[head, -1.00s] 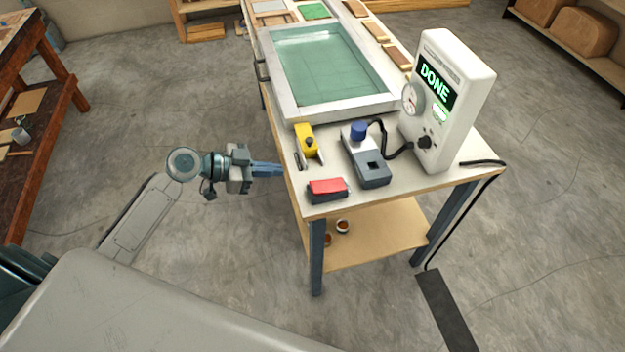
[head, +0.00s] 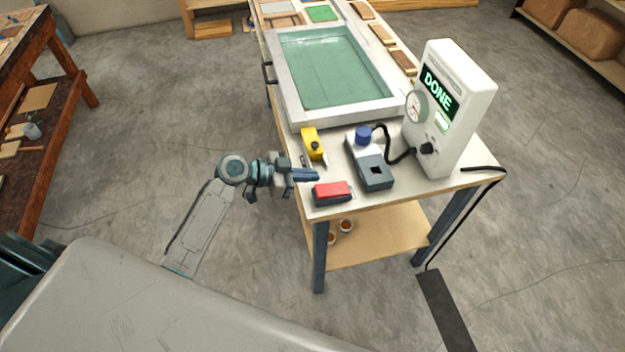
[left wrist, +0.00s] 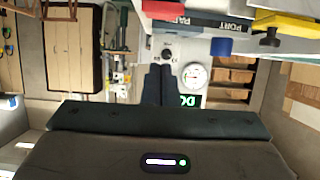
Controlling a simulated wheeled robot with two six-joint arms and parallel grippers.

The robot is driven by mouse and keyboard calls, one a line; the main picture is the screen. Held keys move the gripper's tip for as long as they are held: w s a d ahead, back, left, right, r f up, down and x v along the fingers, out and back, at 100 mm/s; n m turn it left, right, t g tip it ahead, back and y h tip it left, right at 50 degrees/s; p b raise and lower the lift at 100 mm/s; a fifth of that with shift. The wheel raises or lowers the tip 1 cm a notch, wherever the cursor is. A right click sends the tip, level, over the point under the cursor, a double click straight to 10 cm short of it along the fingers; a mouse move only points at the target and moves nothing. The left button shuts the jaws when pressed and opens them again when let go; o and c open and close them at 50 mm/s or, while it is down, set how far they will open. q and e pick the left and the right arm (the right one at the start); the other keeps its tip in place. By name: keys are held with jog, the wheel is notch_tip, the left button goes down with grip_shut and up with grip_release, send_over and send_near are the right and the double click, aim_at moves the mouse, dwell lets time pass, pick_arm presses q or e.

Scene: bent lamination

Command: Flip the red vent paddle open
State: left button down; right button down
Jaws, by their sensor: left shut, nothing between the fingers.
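The red vent paddle (head: 333,190) lies flat on a dark block at the table's front left corner. In the left wrist view, which is upside down, the red paddle (left wrist: 172,9) shows at the top edge, partly cut off, with a dark label under it. My left gripper (head: 312,175) is shut and empty. Its fingertips are over the table's left edge, just behind and beside the paddle; I cannot tell if they touch it. The shut fingers (left wrist: 158,84) point toward the white panel in the left wrist view. My right gripper is not in view.
A grey port box (head: 376,175) with a blue knob (head: 362,134) stands right of the paddle. A white control unit (head: 455,115) reads DONE. A framed press (head: 290,110) fills the table behind.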

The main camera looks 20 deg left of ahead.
aim_at(332, 189)
pick_arm(q)
jog(key=shift+w+d+p, duration=0.35)
jog(key=shift+w+d, duration=0.15)
jog(key=shift+d, duration=0.25)
notch_tip(332, 189, down, 3)
jog(key=shift+a+r+p, duration=0.1)
jog(key=shift+p, duration=0.5)
jog(key=shift+s+a+f, duration=0.1)
jog(key=shift+f, duration=0.35)
jog(key=shift+s+a+f, duration=0.1)
jog(key=shift+f, duration=0.35)
